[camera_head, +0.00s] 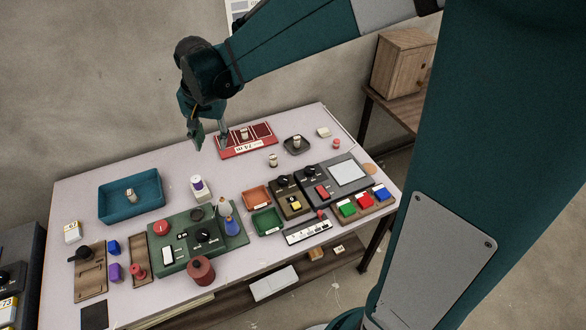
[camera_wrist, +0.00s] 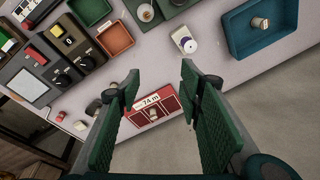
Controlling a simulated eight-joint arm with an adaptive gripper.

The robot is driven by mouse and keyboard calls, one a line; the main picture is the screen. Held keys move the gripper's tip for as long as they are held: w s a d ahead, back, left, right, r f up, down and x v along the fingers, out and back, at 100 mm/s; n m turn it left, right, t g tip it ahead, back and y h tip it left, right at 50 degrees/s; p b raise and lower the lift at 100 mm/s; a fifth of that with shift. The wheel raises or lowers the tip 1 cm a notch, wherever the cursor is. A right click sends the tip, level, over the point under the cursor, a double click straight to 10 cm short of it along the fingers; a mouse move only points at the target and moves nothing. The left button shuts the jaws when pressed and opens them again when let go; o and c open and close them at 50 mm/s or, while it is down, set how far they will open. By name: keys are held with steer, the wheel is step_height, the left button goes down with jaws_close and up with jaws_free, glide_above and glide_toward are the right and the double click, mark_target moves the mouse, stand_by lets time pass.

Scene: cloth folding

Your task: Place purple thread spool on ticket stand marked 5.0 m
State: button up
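My gripper (camera_head: 211,138) is above the back of the table, open and empty, near the left end of the red tray. In the wrist view its two green fingers (camera_wrist: 158,78) are wide apart. A label on the red tray (camera_wrist: 165,88) seems to read 7.4 m. No stand clearly marked 5.0 m can be read.
A teal tray (camera_head: 150,202) with a small spool is at left. A green control panel (camera_head: 180,262), orange tray (camera_head: 257,197), green tray (camera_head: 267,222) and grey console (camera_head: 345,172) crowd the front and right. A numbered block (camera_head: 73,232) stands far left.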

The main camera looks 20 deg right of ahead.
steer(key=s+d+r+n+t, duration=0.1)
steer(key=s+d+r+n, duration=0.1)
steer(key=s+d+r, duration=0.35)
steer(key=s+d+r+n+t, duration=0.1)
steer(key=s+d+r+t, duration=0.15)
steer(key=s, duration=0.55)
steer(key=s+d+n+t, duration=0.1)
steer(key=s+d, duration=0.2)
steer(key=s, duration=0.3)
steer(key=s+d+f+n, duration=0.1)
steer(key=s+d+n, duration=0.1)
steer(key=s+d, duration=0.2)
steer(key=shift+s+f+t, duration=0.15)
steer(key=shift+s+t, duration=0.2)
steer(key=shift+s, duration=1.2)
